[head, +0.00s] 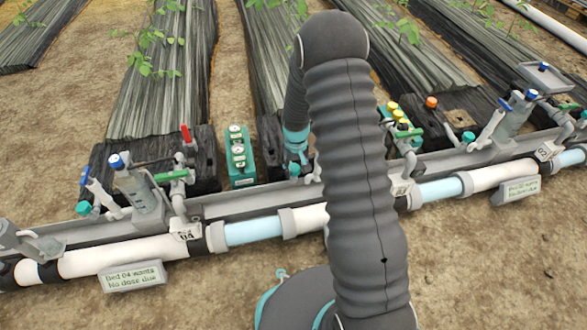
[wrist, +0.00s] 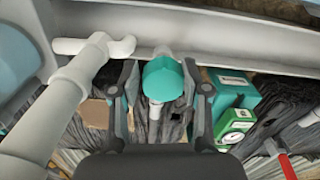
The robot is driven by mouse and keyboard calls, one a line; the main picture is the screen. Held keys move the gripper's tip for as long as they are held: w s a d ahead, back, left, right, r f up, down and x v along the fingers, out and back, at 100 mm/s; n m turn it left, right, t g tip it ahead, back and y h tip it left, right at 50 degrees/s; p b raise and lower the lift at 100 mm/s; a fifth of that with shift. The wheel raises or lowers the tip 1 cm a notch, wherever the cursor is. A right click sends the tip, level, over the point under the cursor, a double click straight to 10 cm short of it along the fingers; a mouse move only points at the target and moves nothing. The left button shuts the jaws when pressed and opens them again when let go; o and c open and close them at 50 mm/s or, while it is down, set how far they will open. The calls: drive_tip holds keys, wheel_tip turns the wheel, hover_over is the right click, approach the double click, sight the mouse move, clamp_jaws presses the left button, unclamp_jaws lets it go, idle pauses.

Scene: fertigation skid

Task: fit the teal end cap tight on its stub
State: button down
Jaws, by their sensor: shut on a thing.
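The teal end cap (wrist: 163,80) is between the two fingers of my gripper (wrist: 160,78) in the wrist view, and the gripper is shut on it. Cap and stub look in line and appear to meet, but I cannot tell how far the cap is on.
A white-grey pipe with a T-shaped end (wrist: 95,47) stands close left of my gripper. A teal box (wrist: 232,90) and a green gauge box (wrist: 236,122) are close on the right, with a red lever (wrist: 283,158) beyond. Other valve stations (head: 140,190) line the rail.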

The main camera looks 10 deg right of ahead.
drive_tip(key=m, duration=0.4)
drive_tip(key=shift+w+d+r, duration=0.15)
drive_tip(key=shift+w+d, duration=0.1)
drive_tip(key=shift+w, duration=0.1)
drive_tip(key=shift+m, duration=0.3)
drive_tip(key=shift+d, duration=0.1)
drive_tip(key=shift+s+m, duration=0.1)
drive_tip(key=shift+m, duration=0.8)
drive_tip(key=c, duration=0.9)
unclamp_jaws()
drive_tip(key=shift+d, duration=0.1)
drive_tip(key=o, duration=0.3)
drive_tip(key=shift+d, duration=0.25)
drive_tip(key=shift+o, duration=0.2)
drive_tip(key=shift+s+a, duration=0.1)
drive_tip(key=shift+a, duration=0.4)
drive_tip(key=shift+r+p, duration=2.7)
drive_tip(key=shift+r, duration=1.75)
